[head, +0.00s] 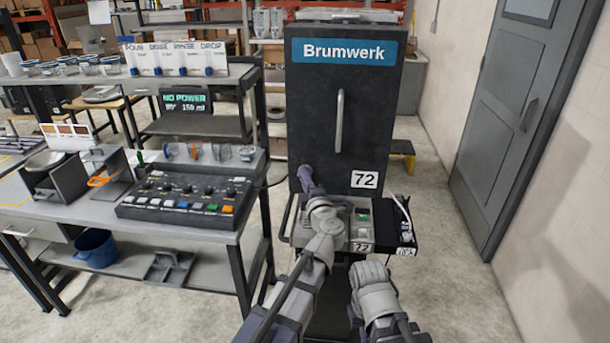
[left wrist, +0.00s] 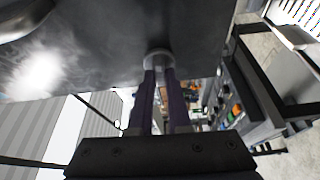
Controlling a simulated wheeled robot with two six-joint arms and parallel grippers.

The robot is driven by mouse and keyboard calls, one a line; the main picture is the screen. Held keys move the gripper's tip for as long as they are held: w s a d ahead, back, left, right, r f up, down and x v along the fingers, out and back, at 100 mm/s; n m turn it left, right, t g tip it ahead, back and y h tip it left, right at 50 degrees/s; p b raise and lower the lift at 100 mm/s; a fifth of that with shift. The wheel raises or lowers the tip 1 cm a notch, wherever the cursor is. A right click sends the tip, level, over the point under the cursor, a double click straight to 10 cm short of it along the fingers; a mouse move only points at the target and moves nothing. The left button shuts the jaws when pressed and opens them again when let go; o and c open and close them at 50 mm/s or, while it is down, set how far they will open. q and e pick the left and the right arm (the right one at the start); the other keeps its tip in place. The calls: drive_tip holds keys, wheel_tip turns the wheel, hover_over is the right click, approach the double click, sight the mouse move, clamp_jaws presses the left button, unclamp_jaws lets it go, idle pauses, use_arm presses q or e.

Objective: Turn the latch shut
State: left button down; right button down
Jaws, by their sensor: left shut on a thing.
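A dark cabinet (head: 315,110) marked "Brumwerk" stands ahead with its door closed or nearly so; I cannot tell which. My left gripper (head: 305,176) is at the lower left of the cabinet front. In the left wrist view its two purple fingers (left wrist: 158,78) are shut on a small round grey latch knob (left wrist: 158,56) on the dark panel. The fingers hide most of the latch, so its turn angle cannot be read. In the head view the gripper covers the latch. My right arm shows at the lower middle, but its fingertips do not show.
A bench with a button panel (head: 187,198) is on the left. Floor is clear toward the grey door (head: 515,110).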

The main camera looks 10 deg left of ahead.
use_arm(q)
drive_tip(key=shift+n, duration=0.5)
drive_tip(key=c, duration=0.9)
unclamp_jaws()
drive_tip(key=shift+o, duration=0.2)
